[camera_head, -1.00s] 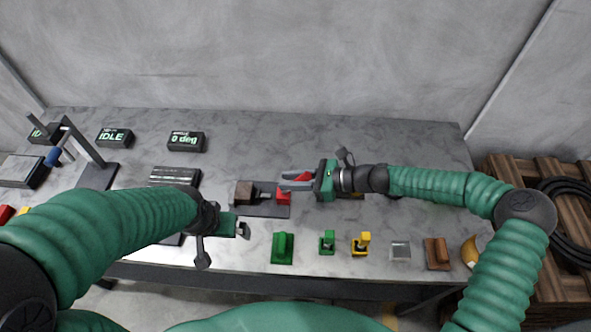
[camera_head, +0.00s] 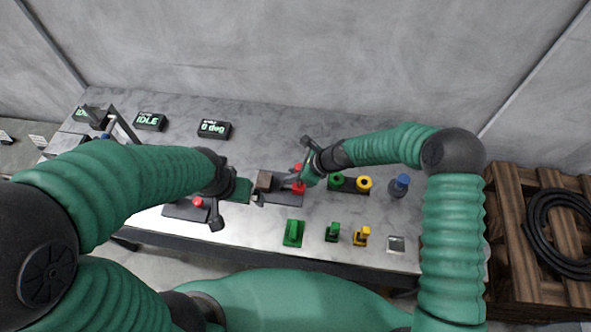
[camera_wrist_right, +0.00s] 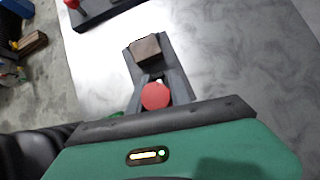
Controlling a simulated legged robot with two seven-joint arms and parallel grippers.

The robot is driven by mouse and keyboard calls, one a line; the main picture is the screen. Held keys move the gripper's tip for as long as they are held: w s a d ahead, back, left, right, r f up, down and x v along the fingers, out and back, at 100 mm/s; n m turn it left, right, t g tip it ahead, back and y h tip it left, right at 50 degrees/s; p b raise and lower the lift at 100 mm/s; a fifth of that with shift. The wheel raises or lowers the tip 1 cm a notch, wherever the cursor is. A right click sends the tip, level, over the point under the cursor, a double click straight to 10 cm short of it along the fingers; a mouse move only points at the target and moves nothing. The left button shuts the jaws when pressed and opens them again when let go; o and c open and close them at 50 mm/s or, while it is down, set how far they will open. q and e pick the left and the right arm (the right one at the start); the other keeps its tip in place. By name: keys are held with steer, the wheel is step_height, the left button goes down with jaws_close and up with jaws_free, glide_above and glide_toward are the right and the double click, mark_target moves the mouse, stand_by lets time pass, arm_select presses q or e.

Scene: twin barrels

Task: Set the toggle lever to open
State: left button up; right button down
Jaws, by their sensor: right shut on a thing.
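A dark plate (camera_head: 285,199) on the table carries a brown block (camera_head: 264,180) and a red handle (camera_head: 299,188), which appears to be the toggle lever. My right gripper (camera_head: 304,181) is at the red handle and shut on it; its fingers partly cover the handle. In the right wrist view, a round red end (camera_wrist_right: 155,96) shows just beyond my gripper's body, with the brown block (camera_wrist_right: 146,50) farther along the plate.
Green (camera_head: 293,233) and yellow (camera_head: 361,237) pieces stand along the front edge. A blue knob (camera_head: 400,185) stands to the right. Display boxes (camera_head: 214,129) line the back. A wooden crate with a black hose (camera_head: 560,235) is beside the table. The table's back middle is clear.

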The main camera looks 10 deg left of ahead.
steer(key=shift+w, duration=0.1)
stand_by(0.3)
steer(key=c, duration=1.4)
jaws_free()
steer(key=shift+c, duration=0.2)
steer(key=shift+o, duration=1.2)
steer(key=shift+a, duration=0.1)
steer(key=shift+a+f, duration=0.1)
steer(key=shift+a, duration=0.05)
steer(key=b+v, duration=0.2)
steer(key=v, duration=1.4)
steer(key=shift+d+r, duration=0.2)
steer(key=shift+r, duration=0.1)
